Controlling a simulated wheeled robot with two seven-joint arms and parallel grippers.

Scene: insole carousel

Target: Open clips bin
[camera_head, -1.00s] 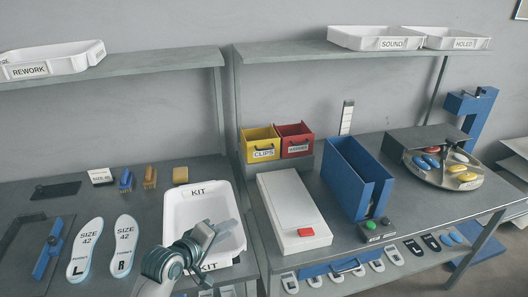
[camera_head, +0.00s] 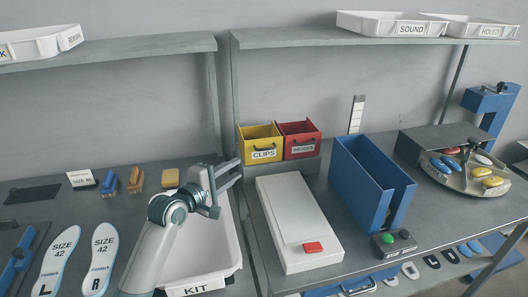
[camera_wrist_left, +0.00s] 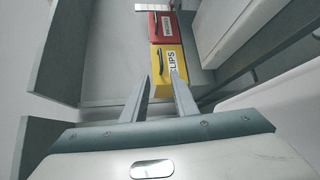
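The yellow clips bin (camera_head: 263,153) sits at the back of the right-hand table, left of the red wedges bin (camera_head: 301,150). It has a dark handle and a CLIPS label on its front. My left gripper (camera_head: 231,175) is above the kit tray, to the left of the clips bin and apart from it. In the left wrist view the two fingers of my left gripper (camera_wrist_left: 160,80) are spread and empty, pointing towards the clips bin (camera_wrist_left: 168,68). The red bin (camera_wrist_left: 161,25) lies beyond it. My right gripper does not show.
The white kit tray (camera_head: 232,258) is beneath my left arm. A white box with a red button (camera_head: 285,215) stands in front of the bins, with a tall blue holder (camera_head: 357,180) to its right. A grey shelf (camera_head: 120,48) runs above the left table.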

